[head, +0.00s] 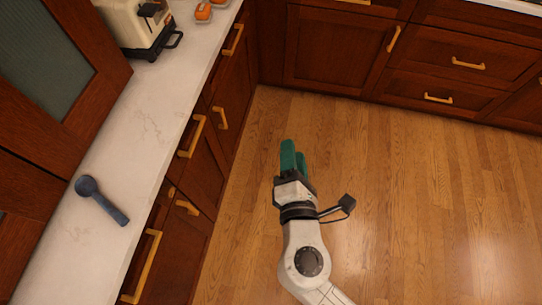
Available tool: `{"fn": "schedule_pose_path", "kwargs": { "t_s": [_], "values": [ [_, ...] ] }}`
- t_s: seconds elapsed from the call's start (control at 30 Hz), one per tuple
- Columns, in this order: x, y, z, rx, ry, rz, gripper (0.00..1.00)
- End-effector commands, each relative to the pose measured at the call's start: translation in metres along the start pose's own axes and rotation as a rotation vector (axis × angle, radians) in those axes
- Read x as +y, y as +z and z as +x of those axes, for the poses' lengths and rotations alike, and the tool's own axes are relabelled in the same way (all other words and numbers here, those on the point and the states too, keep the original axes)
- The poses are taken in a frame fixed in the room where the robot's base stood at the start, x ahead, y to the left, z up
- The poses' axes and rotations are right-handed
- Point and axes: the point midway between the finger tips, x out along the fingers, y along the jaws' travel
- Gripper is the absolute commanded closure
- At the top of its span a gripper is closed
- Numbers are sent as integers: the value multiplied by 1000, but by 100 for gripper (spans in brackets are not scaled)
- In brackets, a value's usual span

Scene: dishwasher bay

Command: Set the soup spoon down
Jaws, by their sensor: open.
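The soup spoon (102,201) is dark blue-grey. It lies on the white marbled countertop (141,152) at the left of the head view, its round bowl toward the upper left and its handle toward the lower right. My gripper (293,152), with green fingers, is over the wooden floor to the right of the counter, well apart from the spoon. It is open and nothing shows between its fingers.
A cream toaster-like appliance (138,22) stands at the counter's far end, with small orange items (204,11) beside it. Wooden cabinets (345,48) with brass handles line the left and back. The wooden floor (420,200) is clear.

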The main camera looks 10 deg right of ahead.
Motion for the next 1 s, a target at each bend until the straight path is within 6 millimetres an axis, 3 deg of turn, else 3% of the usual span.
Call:
{"fn": "schedule_pose_path", "kwargs": {
  "t_s": [0.03, 0.1, 0.2, 0.3, 0.4, 0.5, 0.7, 0.77, 1.0],
  "values": [
    [-27, 36, 9, -81, -121, 152, 55],
    [-67, 74, 11, -183, -284, 369, 55],
    [-124, 112, -2, -326, -509, 666, 55],
    [-173, 130, -28, -460, -727, 948, 55],
    [-208, 132, -61, -574, -935, 1201, 55],
    [-225, 124, -91, -654, -1115, 1398, 55],
    [-230, 108, -127, -722, -1336, 1596, 53],
    [-230, 106, -131, -727, -1364, 1617, 50],
    [-230, 104, -133, -727, -1379, 1625, 52]
  ]
}}
